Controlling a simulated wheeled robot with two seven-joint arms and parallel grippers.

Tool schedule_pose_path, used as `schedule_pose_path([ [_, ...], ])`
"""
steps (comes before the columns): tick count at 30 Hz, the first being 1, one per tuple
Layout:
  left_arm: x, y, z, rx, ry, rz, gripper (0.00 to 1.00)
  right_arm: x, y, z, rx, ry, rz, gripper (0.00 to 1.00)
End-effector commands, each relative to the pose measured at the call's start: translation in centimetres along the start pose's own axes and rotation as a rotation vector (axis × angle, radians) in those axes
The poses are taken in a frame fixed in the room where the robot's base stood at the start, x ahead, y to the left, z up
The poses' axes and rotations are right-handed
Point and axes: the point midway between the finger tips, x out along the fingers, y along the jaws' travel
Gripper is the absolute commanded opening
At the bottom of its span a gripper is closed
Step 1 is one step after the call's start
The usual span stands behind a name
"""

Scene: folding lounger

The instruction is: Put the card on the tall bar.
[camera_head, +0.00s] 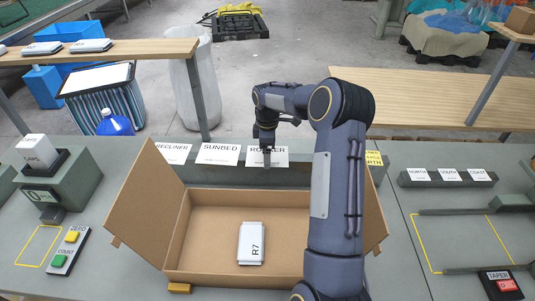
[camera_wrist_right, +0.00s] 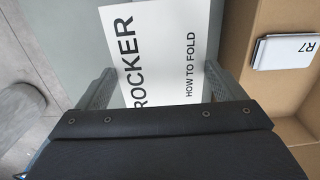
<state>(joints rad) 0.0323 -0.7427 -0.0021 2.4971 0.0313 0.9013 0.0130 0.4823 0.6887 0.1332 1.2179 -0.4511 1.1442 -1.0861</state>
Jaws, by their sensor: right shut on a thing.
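The ROCKER card (camera_head: 279,155) is a white card with black print, rightmost of the row behind the open box. My right gripper (camera_head: 267,158) is at this card and shut on it. In the right wrist view the card (camera_wrist_right: 172,35) lies between the two fingers of the gripper (camera_wrist_right: 157,85), and its print reads ROCKER and HOW TO FOLD. The SUNBED card (camera_head: 218,154) and RECLINER card (camera_head: 173,153) stand to its left. I cannot tell which piece is the tall bar. My left gripper is out of view.
An open cardboard box (camera_head: 204,279) holds a white R7 pack (camera_head: 252,243). A yellow label (camera_head: 374,158) shows behind my right arm. Grey blocks with NORTH, SOUTH and COAST labels (camera_head: 447,176) are at right. A wooden shelf (camera_head: 150,48) is at back left.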

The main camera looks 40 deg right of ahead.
Motion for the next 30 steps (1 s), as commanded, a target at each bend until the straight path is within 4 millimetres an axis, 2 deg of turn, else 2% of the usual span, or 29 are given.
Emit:
schedule_pose_path([
  [10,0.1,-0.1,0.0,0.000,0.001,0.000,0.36,0.3,0.0,0.0,0.000,0.001,0.002,0.69],
  [11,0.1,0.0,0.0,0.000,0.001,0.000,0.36,0.2,0.0,0.0,0.000,0.001,0.002,0.92],
  [13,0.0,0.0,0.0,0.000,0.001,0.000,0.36,0.1,0.0,0.0,0.000,0.001,0.002,1.00],
  [19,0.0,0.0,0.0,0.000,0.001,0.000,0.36,0.1,0.0,0.0,0.000,0.001,0.002,1.00],
  [23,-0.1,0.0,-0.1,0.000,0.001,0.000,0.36,-0.7,0.1,0.0,0.000,0.001,0.005,1.00],
  [26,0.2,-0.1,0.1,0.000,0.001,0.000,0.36,-2.2,0.2,-0.1,0.001,0.002,0.008,1.00],
  [30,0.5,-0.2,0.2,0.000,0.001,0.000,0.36,-5.2,0.1,-0.1,0.000,0.003,0.009,1.00],
])
